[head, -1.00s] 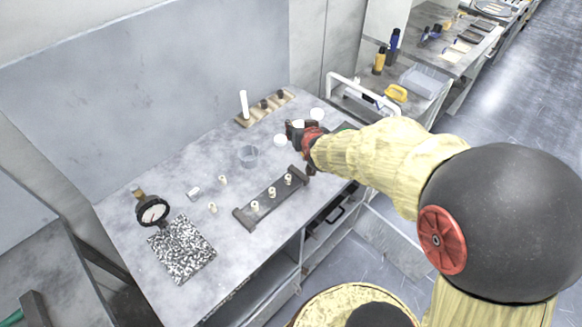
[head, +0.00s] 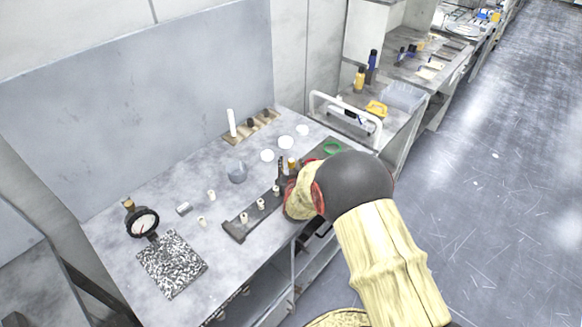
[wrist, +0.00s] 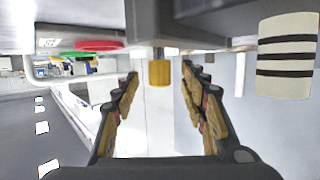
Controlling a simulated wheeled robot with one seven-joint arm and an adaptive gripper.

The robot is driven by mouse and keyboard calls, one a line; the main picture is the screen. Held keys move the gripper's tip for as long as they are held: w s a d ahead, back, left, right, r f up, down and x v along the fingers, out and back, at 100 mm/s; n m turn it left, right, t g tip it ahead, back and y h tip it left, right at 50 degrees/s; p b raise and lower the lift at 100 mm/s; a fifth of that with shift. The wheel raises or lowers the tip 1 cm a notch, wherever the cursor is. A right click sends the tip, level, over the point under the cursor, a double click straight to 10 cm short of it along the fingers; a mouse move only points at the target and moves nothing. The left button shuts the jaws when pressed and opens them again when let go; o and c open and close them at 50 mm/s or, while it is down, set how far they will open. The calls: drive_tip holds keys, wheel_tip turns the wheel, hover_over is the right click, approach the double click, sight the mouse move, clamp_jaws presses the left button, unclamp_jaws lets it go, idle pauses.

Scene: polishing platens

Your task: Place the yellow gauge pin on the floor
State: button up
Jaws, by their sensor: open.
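The yellow gauge pin (wrist: 159,72) shows in the wrist view as a short yellow cylinder with a grey stem, by a dark block. It lies between the fingertips of my gripper (wrist: 160,76), with clear gaps on both sides. My gripper is open and empty. In the head view, my gripper (head: 287,172) is at the right end of the dark rack (head: 236,230), and a small yellow-orange piece (head: 291,162) shows at its fingers. The floor (head: 480,200) is bare and grey, to the right of the bench.
The rack holds several cream pegs (head: 261,204). A cream cylinder with black bands (wrist: 287,58) is close on the right in the wrist view. White discs (head: 286,142), a clear cup (head: 237,172), a dial gauge (head: 144,224) and a green ring (head: 332,147) are on the bench.

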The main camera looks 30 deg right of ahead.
drive_tip(key=shift+x, duration=1)
drive_tip(key=c, duration=0.3)
drive_tip(key=c, duration=0.8)
clamp_jaws()
